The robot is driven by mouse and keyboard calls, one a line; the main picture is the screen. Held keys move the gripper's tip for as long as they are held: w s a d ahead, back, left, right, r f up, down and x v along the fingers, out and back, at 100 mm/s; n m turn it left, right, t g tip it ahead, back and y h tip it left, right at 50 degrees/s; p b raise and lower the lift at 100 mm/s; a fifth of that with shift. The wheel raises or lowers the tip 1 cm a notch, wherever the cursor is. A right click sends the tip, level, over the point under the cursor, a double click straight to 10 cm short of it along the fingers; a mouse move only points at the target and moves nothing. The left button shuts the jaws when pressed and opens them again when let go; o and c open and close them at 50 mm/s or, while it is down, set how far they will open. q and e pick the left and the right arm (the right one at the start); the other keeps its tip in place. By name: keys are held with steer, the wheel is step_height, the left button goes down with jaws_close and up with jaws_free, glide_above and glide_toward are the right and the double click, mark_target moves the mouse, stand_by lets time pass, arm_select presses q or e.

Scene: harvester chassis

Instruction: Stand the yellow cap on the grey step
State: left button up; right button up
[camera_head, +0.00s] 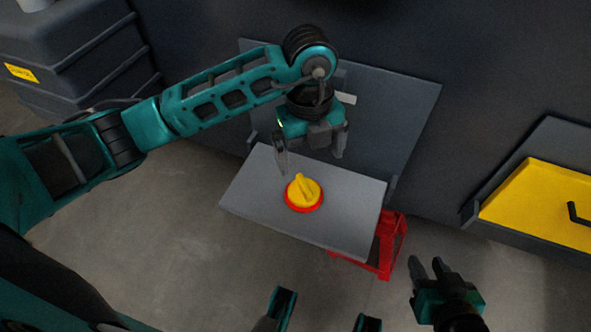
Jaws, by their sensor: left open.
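The yellow cap (304,192) has a raised grip bar on top and a red-orange ring around its base. It sits upright on the flat grey step (347,221), left of the step's middle. My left gripper (311,160) hangs just above and behind the cap with its two fingers spread. It is open, empty and apart from the cap. My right gripper (428,268) is at the lower right, off the step, with a gap between its fingers and nothing between them.
A grey upright panel (400,110) stands behind the step. A red support (390,240) shows under its right side. A yellow panel with a dark handle (540,205) is at the right. Dark stacked housing (75,50) fills the upper left. The step's right half is clear.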

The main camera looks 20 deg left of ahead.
arm_select(q)
steer(key=s+d+m+g+h, duration=0.2)
steer(key=s+d+h, duration=0.3)
steer(key=d, duration=0.3)
steer(key=s+d+r+h, duration=0.4)
steer(key=d+r+h, duration=0.45)
steer(key=h, duration=0.25)
steer(key=w+a+r+n+t+h, duration=0.25)
steer(key=w+a+n+t, duration=0.4)
steer(key=n+t, duration=0.8)
steer(key=w+a+f+n+t+y, duration=0.2)
steer(key=a+f+n+t+y, duration=0.3)
steer(key=a+f+n+y, duration=0.45)
steer(key=s+a+f+n+g+y, duration=0.1)
steer(key=s+f+g+y, duration=0.1)
steer(key=s+f, duration=0.1)
steer(key=s+a+f+n+g+y, duration=0.1)
steer(key=s+f+g+y, duration=0.1)
steer(key=f, duration=0.3)
steer(key=s+a+f+n+g+y, duration=0.1)
steer(key=s+a+f+g+y, duration=0.1)
steer(key=s+f, duration=0.1)
steer(key=shift+s+f+g+y, duration=0.15)
steer(key=shift+s+f, duration=0.05)
steer(key=shift+f, duration=0.25)
steer(key=shift+s+f+g+y, duration=0.1)
steer(key=shift+s+f+y, duration=0.05)
steer(key=shift+f, duration=0.3)
